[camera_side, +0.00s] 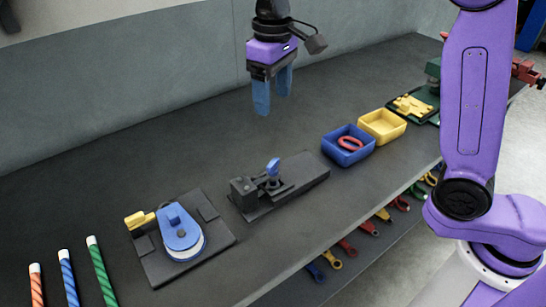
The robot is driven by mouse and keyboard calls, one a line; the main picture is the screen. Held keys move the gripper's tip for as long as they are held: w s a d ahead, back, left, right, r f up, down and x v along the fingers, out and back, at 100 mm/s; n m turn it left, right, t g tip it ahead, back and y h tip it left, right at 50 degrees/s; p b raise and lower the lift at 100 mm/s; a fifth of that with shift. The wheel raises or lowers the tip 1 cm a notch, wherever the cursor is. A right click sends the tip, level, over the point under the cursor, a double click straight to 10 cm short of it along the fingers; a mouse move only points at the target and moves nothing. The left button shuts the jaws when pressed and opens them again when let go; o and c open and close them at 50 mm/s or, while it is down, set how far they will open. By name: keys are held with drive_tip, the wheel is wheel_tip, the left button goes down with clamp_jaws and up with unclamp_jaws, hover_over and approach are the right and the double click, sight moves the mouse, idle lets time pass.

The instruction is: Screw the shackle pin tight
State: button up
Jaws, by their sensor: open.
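My gripper (272,98) is open, with two blue fingers pointing down. It hangs above the dark bench, with nothing between its fingers. A dark fixture plate (308,177) lies below it, toward the front of the bench. A dark block (243,191) stands at the plate's left end. A small blue upright piece (273,167) sticks up from the fixture; it may be the shackle pin's head, but I cannot tell for sure. The shackle itself is not clear among the dark parts. My gripper is apart from all of these.
Left of the fixture is a plate with a blue rounded block (181,232) and a yellow piece (139,219). A blue bin (364,154) with a red part and a yellow bin (383,140) stand right. Striped rods (68,277) lie front left. The back of the bench is clear.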

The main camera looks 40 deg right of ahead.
sight(273, 162)
wheel_tip(273, 162, down, 17)
idle(0.5)
drive_tip(key=c, duration=1.1)
drive_tip(key=shift+o, duration=0.2)
drive_tip(key=m, duration=0.4)
drive_tip(key=shift+m, duration=0.4)
drive_tip(key=o, duration=1.1)
drive_tip(key=shift+c, duration=0.2)
